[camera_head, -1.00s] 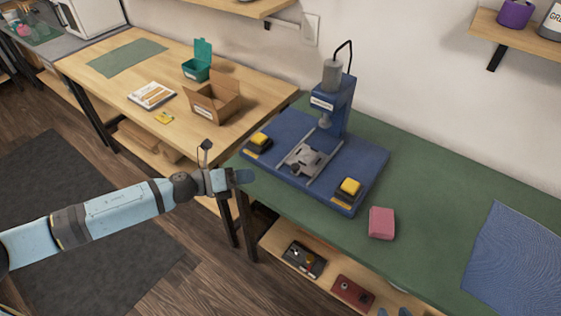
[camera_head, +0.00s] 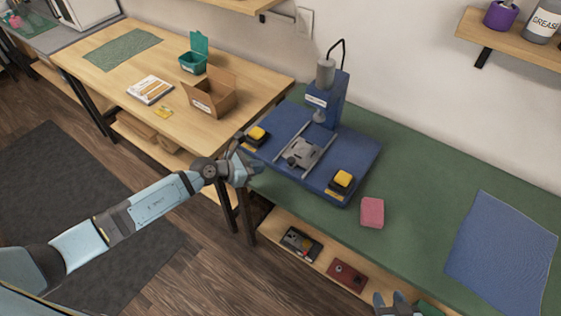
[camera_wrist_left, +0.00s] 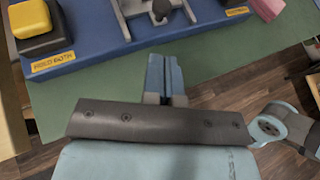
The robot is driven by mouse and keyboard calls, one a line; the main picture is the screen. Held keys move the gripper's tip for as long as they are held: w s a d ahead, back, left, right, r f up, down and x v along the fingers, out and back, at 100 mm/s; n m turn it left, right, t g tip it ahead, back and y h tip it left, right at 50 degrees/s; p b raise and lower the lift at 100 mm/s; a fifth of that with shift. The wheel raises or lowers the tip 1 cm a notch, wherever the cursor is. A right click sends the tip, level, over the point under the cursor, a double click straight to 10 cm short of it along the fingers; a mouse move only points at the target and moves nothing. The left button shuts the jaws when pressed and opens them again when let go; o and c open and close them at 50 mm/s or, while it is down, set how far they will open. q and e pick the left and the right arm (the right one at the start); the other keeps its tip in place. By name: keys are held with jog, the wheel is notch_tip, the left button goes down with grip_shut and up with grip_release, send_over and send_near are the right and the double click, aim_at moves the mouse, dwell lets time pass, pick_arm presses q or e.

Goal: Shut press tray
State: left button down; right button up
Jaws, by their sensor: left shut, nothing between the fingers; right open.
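The blue press (camera_head: 338,98) stands on the green bench. Its grey metal tray (camera_head: 308,150) sits on two rails in front of the press column, out toward the front edge of the blue base, with a dark round knob (camera_head: 291,161) at its front. In the left wrist view the knob (camera_wrist_left: 160,9) shows at the top edge. My left gripper (camera_head: 250,168) is by the front left part of the base. Its fingers (camera_wrist_left: 165,72) are shut and empty, pointing at the base's front edge, apart from the knob. My right gripper (camera_head: 393,301) is open at the bottom edge.
Yellow buttons (camera_head: 257,134) and (camera_head: 342,179) flank the tray. A pink block (camera_head: 372,212) and a blue mat (camera_head: 503,250) lie to the right. An open cardboard box (camera_head: 212,101) stands on the wooden table. Green bench surface between block and mat is clear.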

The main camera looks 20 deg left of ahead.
aim_at(288, 162)
pick_arm(q)
jog(key=x, duration=0.6)
jog(key=shift+w+d+r, duration=0.15)
jog(key=shift+w+d, duration=0.15)
jog(key=shift+d, duration=0.05)
jog(key=shift+w+d, duration=0.5)
jog(key=shift+d, duration=0.05)
pick_arm(e)
jog(key=shift+w+r, duration=0.1)
jog(key=shift+r, duration=0.05)
pick_arm(q)
jog(key=w+d+b, duration=0.1)
jog(key=w, duration=0.2)
jog(key=w+d+b, duration=0.1)
jog(key=w+b, duration=0.1)
jog(key=w+d+b, duration=0.1)
jog(key=w, duration=0.2)
jog(key=shift+w+d+f+b, duration=0.1)
jog(key=shift+w+f+b, duration=0.2)
jog(key=shift+w+r, duration=0.1)
jog(key=shift+w, duration=0.1)
jog(key=shift+r, duration=0.15)
pick_arm(e)
jog(key=f, duration=0.3)
jog(key=shift+w+a+f, duration=0.1)
jog(key=shift+w+a, duration=0.1)
